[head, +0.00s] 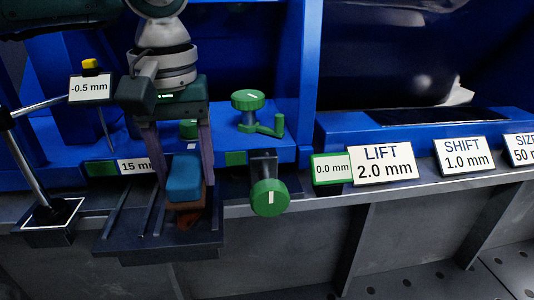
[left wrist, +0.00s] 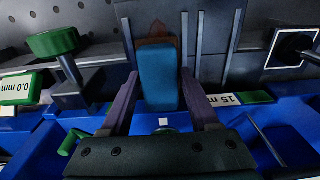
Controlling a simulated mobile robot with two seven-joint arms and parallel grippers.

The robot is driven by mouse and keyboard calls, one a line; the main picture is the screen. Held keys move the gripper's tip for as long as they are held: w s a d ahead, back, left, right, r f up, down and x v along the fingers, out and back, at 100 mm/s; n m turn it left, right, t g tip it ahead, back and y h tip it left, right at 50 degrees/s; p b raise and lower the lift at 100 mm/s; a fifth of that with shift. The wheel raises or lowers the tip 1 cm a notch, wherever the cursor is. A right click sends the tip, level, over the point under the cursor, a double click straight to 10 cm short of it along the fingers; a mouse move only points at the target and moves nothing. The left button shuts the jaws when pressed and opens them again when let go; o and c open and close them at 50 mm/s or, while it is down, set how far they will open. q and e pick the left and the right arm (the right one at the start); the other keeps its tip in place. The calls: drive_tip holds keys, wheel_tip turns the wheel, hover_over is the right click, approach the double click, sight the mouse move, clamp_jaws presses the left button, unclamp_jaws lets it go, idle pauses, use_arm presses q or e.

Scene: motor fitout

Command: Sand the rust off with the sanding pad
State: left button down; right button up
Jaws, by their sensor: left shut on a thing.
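The sanding pad (head: 184,178), a blue block with a tan-brown lower layer, is between the two purple fingers of my left gripper (head: 180,194). The gripper is shut on the pad and points down. In the left wrist view the pad (left wrist: 158,78) also sits between the fingers. A reddish-brown rust patch (head: 187,219) shows just past the pad's lower end on a dark slotted plate (head: 120,246). In the left wrist view the rust (left wrist: 158,29) peeks out beyond the pad. The pad hides part of it; I cannot tell whether they touch. My right gripper is not in view.
A green knob (head: 269,197) sticks out right of the plate, with a green crank (head: 248,100) behind it. A post on a square base (head: 48,217) stands to the left. Signs, including LIFT (head: 382,164), line the ledge. A blue frame (head: 310,80) rises behind.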

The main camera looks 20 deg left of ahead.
sight(183, 167)
use_arm(q)
drive_tip(key=shift+w+a+r+p, duration=0.15)
drive_tip(key=shift+w+r, duration=0.1)
drive_tip(key=shift+r, duration=0.25)
drive_tip(key=shift+w+a+r+p, duration=0.1)
drive_tip(key=shift+w+r+p, duration=0.1)
drive_tip(key=shift+r, duration=0.25)
drive_tip(key=shift+s+d+r+p, duration=0.3)
drive_tip(key=shift+s+r+p, duration=0.35)
drive_tip(key=shift+p, duration=0.05)
drive_tip(key=shift+s+r+p, duration=0.1)
drive_tip(key=shift+r+p, duration=0.2)
drive_tip(key=shift+r, duration=0.05)
drive_tip(key=shift+r+p, duration=0.3)
drive_tip(key=shift+r, duration=0.1)
drive_tip(key=shift+w+r+p, duration=0.3)
drive_tip(key=shift+w+r, duration=0.05)
drive_tip(key=shift+r, duration=0.05)
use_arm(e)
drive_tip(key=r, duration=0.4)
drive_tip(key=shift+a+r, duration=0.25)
